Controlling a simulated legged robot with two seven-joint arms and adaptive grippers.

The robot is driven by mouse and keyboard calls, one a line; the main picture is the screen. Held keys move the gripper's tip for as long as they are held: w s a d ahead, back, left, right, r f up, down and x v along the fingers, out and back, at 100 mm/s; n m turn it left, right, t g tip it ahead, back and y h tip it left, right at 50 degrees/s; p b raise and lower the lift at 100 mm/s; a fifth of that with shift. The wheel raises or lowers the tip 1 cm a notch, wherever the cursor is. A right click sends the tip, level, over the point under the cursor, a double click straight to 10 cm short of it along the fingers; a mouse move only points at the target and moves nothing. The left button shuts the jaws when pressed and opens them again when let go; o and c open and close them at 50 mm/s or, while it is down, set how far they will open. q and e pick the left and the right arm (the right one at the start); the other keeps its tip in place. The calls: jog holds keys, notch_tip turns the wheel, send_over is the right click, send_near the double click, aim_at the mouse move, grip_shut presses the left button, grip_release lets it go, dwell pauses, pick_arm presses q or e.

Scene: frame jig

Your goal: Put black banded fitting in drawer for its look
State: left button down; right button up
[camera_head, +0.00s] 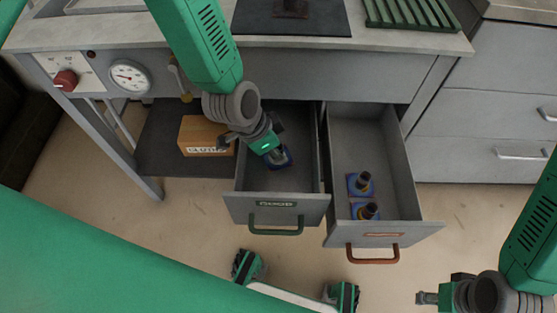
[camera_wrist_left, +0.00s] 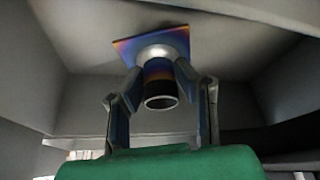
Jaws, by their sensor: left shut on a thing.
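My left gripper (camera_head: 272,152) reaches down into the open left drawer (camera_head: 245,178), which has a green handle and a small label. It is shut on a fitting (camera_head: 286,158) with a blue square flange. In the left wrist view the fitting (camera_wrist_left: 160,72) shows a blue-purple tinted flange, a silver collar and a dark-banded tube between the fingers (camera_wrist_left: 160,100). The flange is close to the drawer floor; I cannot tell if it touches. The open right drawer (camera_head: 400,190), with a brown handle, holds two fittings (camera_head: 360,184) (camera_head: 366,211). My right gripper (camera_head: 424,298) is outside the drawers, at lower right.
The bench top (camera_head: 400,45) has a dark mat (camera_head: 318,18) and a green slatted rack (camera_head: 410,14). A gauge (camera_head: 129,77) and red knob (camera_head: 65,80) are on the bench front. A divider separates the drawers.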

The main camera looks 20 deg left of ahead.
pick_arm(q)
notch_tip(320, 180, down, 3)
jog(key=shift+s+d+f+b, duration=0.1)
jog(key=shift+d+f+b, duration=0.05)
jog(key=shift+b, duration=0.55)
jog(key=shift+d+f, duration=0.1)
jog(key=shift+f, duration=0.15)
jog(key=shift+r, duration=0.1)
jog(key=c, duration=1.3)
grip_release()
jog(key=shift+o, duration=0.2)
jog(key=p+v, duration=0.4)
jog(key=v, duration=0.8)
